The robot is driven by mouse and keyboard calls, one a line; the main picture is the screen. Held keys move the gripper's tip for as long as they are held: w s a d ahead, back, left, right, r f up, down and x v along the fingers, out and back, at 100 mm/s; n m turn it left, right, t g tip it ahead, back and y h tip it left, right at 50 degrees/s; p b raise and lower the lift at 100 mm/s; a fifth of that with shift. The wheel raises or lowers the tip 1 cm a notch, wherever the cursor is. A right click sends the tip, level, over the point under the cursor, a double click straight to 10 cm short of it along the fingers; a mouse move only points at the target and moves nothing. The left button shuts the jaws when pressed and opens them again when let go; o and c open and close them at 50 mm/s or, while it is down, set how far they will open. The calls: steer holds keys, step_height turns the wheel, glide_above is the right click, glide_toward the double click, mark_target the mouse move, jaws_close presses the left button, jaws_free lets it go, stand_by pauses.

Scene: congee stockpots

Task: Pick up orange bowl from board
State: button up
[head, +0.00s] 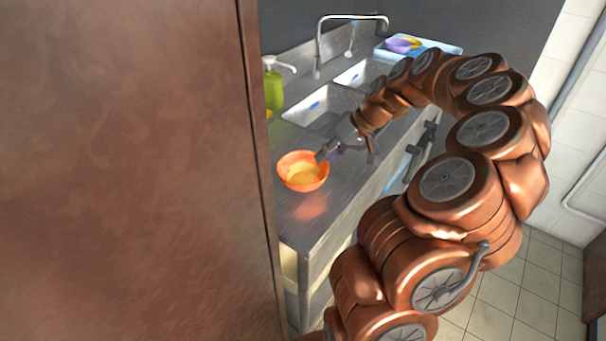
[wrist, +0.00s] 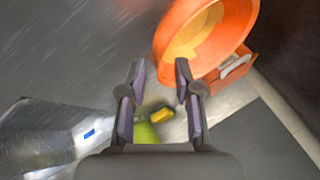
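The orange bowl (head: 303,172) sits upright on the near part of the steel counter (head: 335,190), with a yellow-orange inside. I cannot make out a separate board under it. My gripper (head: 325,153) is at the bowl's right rim in the head view. In the wrist view the bowl (wrist: 208,38) fills the top right, tilted in the picture. There my gripper (wrist: 160,70) has its two fingers apart, with a gap between the tips. The right fingertip overlaps the bowl's lower edge; I cannot tell whether they touch.
Sink basins (head: 322,108) with a tap (head: 318,45) lie behind. A green soap bottle (head: 273,85) stands at the back left. A blue tray (head: 425,47) with a purple bowl (head: 398,45) is at the far end. A large brown panel (head: 130,170) blocks the left.

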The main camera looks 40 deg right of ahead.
mark_target(303, 176)
steer(key=shift+x, duration=1.15)
jaws_close()
